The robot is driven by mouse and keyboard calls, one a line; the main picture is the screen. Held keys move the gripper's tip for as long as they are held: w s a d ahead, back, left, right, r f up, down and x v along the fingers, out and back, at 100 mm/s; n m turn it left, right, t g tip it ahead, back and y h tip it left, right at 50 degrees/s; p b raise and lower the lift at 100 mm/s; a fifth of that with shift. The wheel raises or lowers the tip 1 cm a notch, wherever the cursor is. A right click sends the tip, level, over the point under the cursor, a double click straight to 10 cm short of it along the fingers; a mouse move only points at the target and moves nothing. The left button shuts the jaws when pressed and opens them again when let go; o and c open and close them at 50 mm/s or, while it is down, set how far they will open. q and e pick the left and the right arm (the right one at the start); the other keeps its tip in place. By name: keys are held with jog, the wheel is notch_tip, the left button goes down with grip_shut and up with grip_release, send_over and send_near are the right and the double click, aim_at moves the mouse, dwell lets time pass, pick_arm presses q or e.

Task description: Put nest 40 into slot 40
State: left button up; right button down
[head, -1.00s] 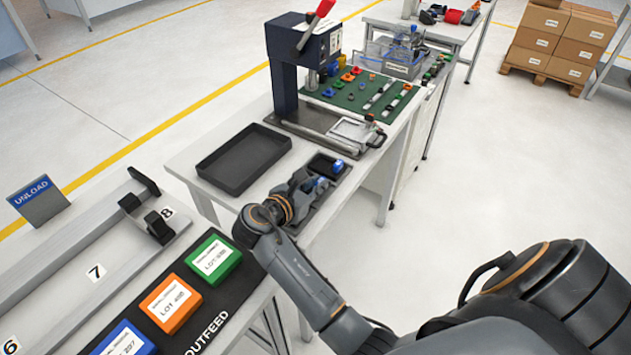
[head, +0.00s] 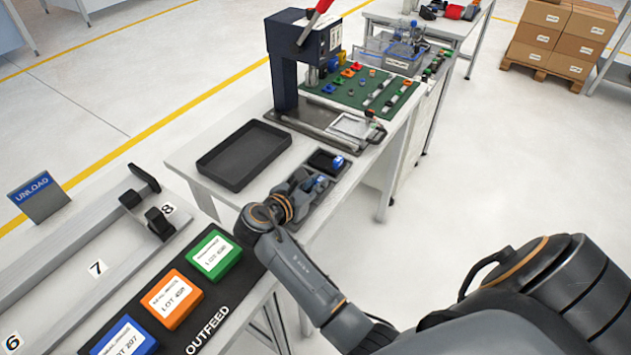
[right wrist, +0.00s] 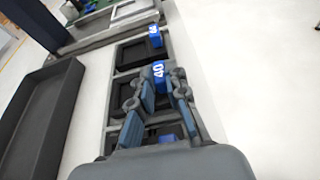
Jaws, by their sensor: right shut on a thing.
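The blue block marked 40 (right wrist: 159,74), the visible part of nest 40, is between the fingertips of my right gripper (right wrist: 158,88). The right gripper is shut on it, over the grey rack (right wrist: 108,138). In the head view the right gripper (head: 314,184) is at the near part of the rack, partly hiding it. Dark rectangular pockets show in the rack, one beyond the gripper (right wrist: 130,55). I cannot tell whether the nest is seated or held just above, and no slot 40 label is readable. My left gripper is out of view.
Another blue block (right wrist: 155,37) stands at the far pocket. A black tray (head: 243,155) lies left of the rack. A press (head: 300,65) stands behind. Green, orange and blue lot boxes (head: 172,300) are on the outfeed at front left. Clear floor lies to the right.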

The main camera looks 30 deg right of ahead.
jog(key=c, duration=1.3)
grip_release()
jog(key=shift+o, duration=0.2)
notch_tip(320, 180, up, 10)
jog(key=shift+a+f, duration=0.1)
